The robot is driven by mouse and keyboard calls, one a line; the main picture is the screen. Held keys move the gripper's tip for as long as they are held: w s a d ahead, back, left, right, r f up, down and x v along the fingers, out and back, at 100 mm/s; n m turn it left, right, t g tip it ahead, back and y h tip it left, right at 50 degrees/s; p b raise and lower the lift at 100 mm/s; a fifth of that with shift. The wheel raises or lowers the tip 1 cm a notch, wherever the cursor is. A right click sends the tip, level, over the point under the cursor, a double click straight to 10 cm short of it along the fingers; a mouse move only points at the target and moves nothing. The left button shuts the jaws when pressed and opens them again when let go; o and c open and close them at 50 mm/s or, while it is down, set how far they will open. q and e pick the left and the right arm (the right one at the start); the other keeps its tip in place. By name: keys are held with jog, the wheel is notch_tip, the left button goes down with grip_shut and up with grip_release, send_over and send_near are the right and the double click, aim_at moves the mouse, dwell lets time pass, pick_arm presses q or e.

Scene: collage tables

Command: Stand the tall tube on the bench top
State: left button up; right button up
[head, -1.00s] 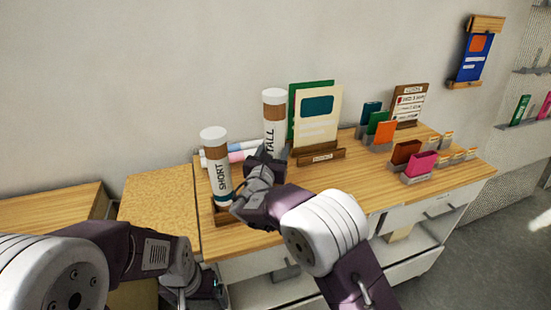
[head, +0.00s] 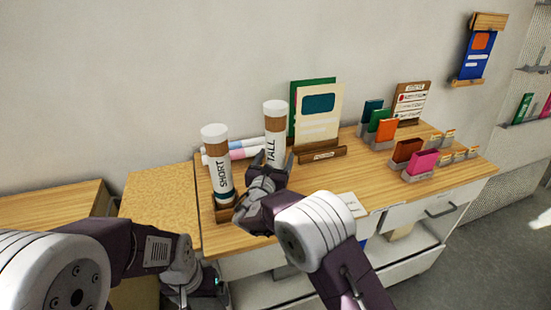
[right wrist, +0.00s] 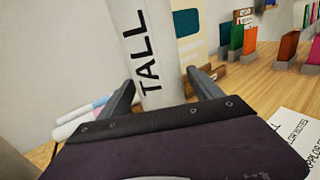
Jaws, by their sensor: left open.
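The tall tube (head: 275,122), white with a brown band, a white cap and the word TALL, stands upright at the back of the bench top (head: 362,165). Its foot is hidden behind my right gripper (head: 274,161). The right gripper is open, with a finger on either side of the tube; the right wrist view shows the tube (right wrist: 150,55) between the spread fingers (right wrist: 162,88). My left gripper (head: 192,284) is open and empty, low in front of the bench.
The short tube (head: 217,158) stands in a wooden holder (head: 226,214) just left. Rolled tubes (head: 245,147) lie behind. A cream board (head: 320,112) in a wooden stand is close on the right. A white card (head: 351,203) lies near the front edge.

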jog(key=shift+s+r, duration=0.1)
jog(key=b+v, duration=0.1)
jog(key=v, duration=1.1)
